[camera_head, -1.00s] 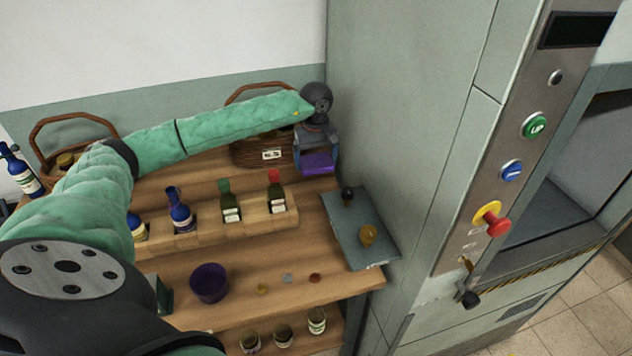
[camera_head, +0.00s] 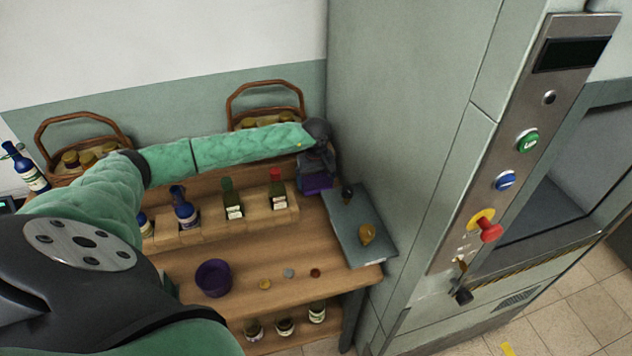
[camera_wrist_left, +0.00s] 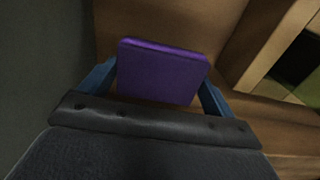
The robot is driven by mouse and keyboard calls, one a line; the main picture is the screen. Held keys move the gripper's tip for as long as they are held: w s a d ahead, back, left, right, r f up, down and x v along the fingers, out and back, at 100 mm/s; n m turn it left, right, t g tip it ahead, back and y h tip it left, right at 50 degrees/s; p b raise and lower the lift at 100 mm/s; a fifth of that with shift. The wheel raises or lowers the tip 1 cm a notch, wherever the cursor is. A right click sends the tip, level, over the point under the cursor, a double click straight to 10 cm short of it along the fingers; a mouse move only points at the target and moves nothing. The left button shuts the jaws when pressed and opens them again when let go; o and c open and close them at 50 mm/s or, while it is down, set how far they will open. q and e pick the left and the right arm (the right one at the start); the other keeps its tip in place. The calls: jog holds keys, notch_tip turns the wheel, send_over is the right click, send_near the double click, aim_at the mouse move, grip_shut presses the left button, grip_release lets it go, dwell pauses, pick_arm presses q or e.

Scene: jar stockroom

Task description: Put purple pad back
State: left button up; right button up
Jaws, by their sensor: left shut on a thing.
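The purple pad (camera_head: 317,185) is a small flat block held between the fingers of my left gripper (camera_head: 316,178), at the back right of the wooden bench (camera_head: 245,243). In the left wrist view the pad (camera_wrist_left: 163,72) sits between the two blue fingers, its broad face toward the camera, with brown wood behind and below it. The gripper is shut on it. I cannot tell whether the pad touches the wood. My right gripper is not in view.
A grey tray (camera_head: 362,218) with a dark knob and a yellow piece lies just right of the pad. Several bottles stand on a wooden step (camera_head: 260,217) to the left. A purple bowl (camera_head: 213,279) is at the front. A tall green cabinet (camera_head: 400,110) closes the right side.

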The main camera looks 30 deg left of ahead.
pick_arm(q)
jog(key=shift+f+p, duration=0.35)
jog(key=shift+f, duration=0.7)
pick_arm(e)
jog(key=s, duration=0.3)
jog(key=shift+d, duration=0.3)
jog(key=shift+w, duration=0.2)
pick_arm(q)
jog(key=shift+f, duration=0.15)
jog(key=o, duration=0.7)
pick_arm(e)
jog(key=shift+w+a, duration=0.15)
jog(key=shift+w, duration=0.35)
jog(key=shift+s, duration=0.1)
